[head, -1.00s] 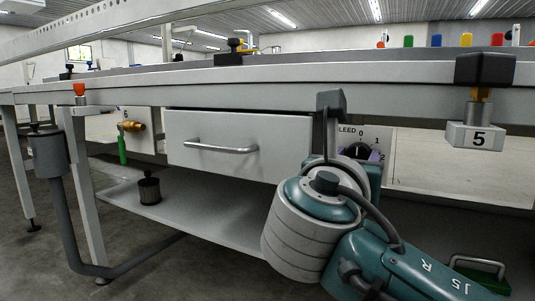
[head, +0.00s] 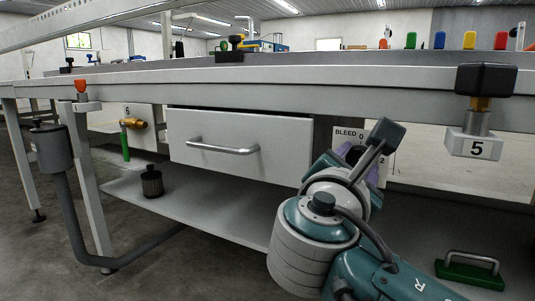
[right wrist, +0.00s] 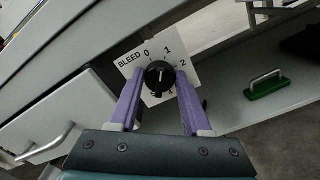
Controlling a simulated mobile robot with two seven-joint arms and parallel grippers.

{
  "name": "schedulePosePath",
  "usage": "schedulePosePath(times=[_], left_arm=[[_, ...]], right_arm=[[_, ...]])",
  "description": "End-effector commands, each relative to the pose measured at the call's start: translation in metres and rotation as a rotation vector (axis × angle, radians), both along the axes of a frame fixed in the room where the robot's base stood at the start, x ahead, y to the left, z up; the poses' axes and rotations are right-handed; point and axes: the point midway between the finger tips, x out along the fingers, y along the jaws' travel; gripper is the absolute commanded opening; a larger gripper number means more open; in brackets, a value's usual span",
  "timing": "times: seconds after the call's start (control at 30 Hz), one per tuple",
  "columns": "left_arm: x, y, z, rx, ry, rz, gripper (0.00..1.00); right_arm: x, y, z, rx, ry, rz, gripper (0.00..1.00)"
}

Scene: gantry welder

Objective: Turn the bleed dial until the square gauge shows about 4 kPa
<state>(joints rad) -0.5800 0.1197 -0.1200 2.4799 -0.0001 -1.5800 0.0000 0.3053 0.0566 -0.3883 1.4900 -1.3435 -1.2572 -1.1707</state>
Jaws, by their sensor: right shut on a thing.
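The black bleed dial (right wrist: 159,79) sits on a white plate (right wrist: 184,43) marked BLEED, with 0, 1 and 2 readable and the lower marks partly hidden. My right gripper (right wrist: 158,76) has its purple fingers on both sides of the dial, shut on it. A pale line on the dial points up between 0 and 1 in the right wrist view; its exact setting is hard to read. In the head view, the plate (head: 349,134) is partly covered by my right gripper (head: 352,155). The square gauge is not seen in either view. My left gripper is not in view.
A drawer (head: 240,148) with a bar handle is left of the plate, under the bench edge (head: 300,94). A green block with a handle (head: 468,273) lies lower right; a dark canister (head: 152,182) stands on the lower shelf.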

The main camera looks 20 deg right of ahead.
Motion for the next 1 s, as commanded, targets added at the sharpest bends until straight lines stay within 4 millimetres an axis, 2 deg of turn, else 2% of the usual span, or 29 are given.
schedulePosePath(times=[0.33, 0.77, 0.8, 1.0], left_arm=[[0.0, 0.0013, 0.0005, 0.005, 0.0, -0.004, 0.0], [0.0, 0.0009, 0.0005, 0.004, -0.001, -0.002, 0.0], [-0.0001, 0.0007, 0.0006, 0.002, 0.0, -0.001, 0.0], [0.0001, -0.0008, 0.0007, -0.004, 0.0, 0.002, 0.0]], right_arm=[[-0.0003, -0.0001, -0.0004, 0.068, -0.079, 0.0, 0.0], [-0.0004, -0.0002, -0.0005, 0.073, -0.085, 0.0, 0.0], [-0.0003, -0.0001, -0.0004, 0.073, -0.085, 0.0, 0.53], [-0.0003, -0.0002, -0.0004, 0.072, -0.084, 0.0, 0.75]])
